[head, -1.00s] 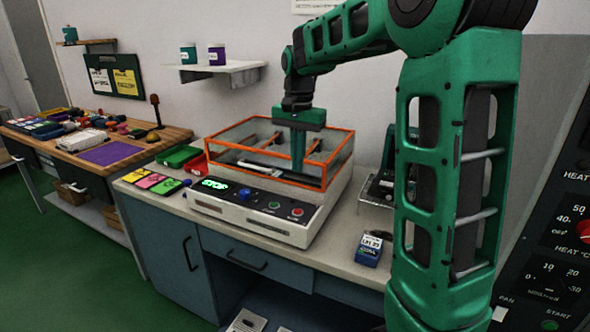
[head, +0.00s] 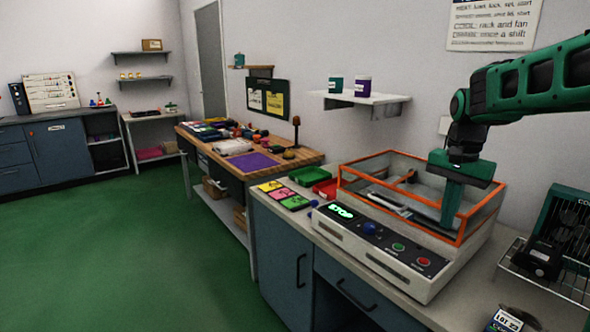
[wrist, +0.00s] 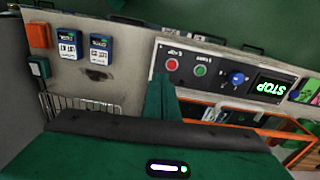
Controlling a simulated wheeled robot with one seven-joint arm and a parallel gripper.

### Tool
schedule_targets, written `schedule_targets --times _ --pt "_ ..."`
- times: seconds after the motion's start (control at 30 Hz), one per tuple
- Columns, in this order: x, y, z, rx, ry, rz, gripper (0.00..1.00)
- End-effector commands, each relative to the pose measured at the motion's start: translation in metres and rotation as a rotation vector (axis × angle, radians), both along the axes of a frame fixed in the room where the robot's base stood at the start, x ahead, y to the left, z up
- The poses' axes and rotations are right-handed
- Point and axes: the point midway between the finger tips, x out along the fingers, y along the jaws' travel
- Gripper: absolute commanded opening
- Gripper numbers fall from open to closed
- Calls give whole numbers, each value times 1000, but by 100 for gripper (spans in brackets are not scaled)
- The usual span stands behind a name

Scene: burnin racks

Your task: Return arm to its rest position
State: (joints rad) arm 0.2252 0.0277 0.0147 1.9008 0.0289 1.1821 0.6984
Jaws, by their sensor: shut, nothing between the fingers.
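My green gripper (head: 450,222) is shut and empty, pointing down over the right part of the orange-framed clear box on the bench machine (head: 385,245). Whether it touches the box cannot be told. My green arm reaches in from the right edge of the head view. In the wrist view, my gripper's green finger (wrist: 160,100) shows in front of the machine's control panel (wrist: 215,70), which has red, green and blue buttons and a lit STOP display (wrist: 271,86).
A wire rack (head: 545,275) and a blue lot box (head: 507,320) stand right of the machine. Two blue boxes (wrist: 68,44) (wrist: 101,47) show in the wrist view. Green and red trays (head: 308,176) lie left of the machine. A shelf (head: 365,99) holds two cups. Green floor (head: 110,240) is open at left.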

Motion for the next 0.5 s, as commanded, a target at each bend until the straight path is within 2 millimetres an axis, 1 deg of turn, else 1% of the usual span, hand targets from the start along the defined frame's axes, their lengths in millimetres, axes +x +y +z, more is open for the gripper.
schedule_targets --times 0.03,0.17,0.2,0.27,0.3,0.37,0.4,0.5 --pt "-23 -5 0 -6 1 18 0" --pt "-85 -16 -10 -14 9 94 0" --pt "-104 -18 -14 -16 11 117 0" --pt "-133 -21 -21 -15 14 153 0" --pt "-152 -22 -27 -13 16 177 0" --pt "-180 -23 -37 -8 19 214 0" --pt "-198 -22 -44 -5 20 238 0" --pt "-235 -20 -60 5 21 294 0"
